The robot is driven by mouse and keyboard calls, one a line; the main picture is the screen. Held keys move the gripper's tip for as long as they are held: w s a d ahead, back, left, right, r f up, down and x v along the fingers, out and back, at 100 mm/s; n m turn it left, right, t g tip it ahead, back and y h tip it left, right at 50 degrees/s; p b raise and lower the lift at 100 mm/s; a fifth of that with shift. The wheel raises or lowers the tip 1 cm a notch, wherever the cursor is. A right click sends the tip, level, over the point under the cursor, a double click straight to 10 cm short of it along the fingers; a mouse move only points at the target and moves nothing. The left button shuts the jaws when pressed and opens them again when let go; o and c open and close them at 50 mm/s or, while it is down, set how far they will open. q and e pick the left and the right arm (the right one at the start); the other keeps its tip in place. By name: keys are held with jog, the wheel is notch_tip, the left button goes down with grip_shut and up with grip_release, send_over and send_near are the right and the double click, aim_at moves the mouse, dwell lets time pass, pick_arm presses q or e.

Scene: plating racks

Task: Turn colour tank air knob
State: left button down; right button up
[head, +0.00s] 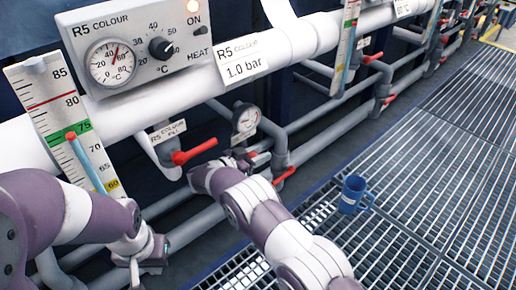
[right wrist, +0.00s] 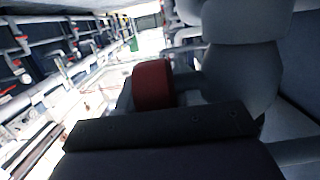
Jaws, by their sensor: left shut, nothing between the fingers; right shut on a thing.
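The colour tank's small round pressure gauge (head: 246,118) sits on grey piping below the "R5 COLOUR 1.0 bar" label (head: 243,68). Just under the gauge, my right gripper (head: 246,158) is at the pipe fitting, with a bit of red showing by its fingers. In the right wrist view a red knob (right wrist: 153,84) stands behind the dark finger edge, beside grey fittings. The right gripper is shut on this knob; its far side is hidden. My left gripper (head: 140,268) is shut and empty at the lower left, apart from the knob.
A red lever valve (head: 194,150) is left of the gauge, and another red handle (head: 284,177) is right of my right gripper. The heat control box (head: 139,46) is above. A blue mug (head: 353,194) stands on the grated floor (head: 440,170), which is otherwise mostly clear.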

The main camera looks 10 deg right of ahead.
jog(key=shift+f, duration=0.15)
dwell(0.4)
jog(key=o, duration=0.7)
jog(key=shift+a, duration=0.1)
jog(key=shift+p+v, duration=1.7)
jog(key=shift+v, duration=2)
jog(key=shift+s, duration=0.1)
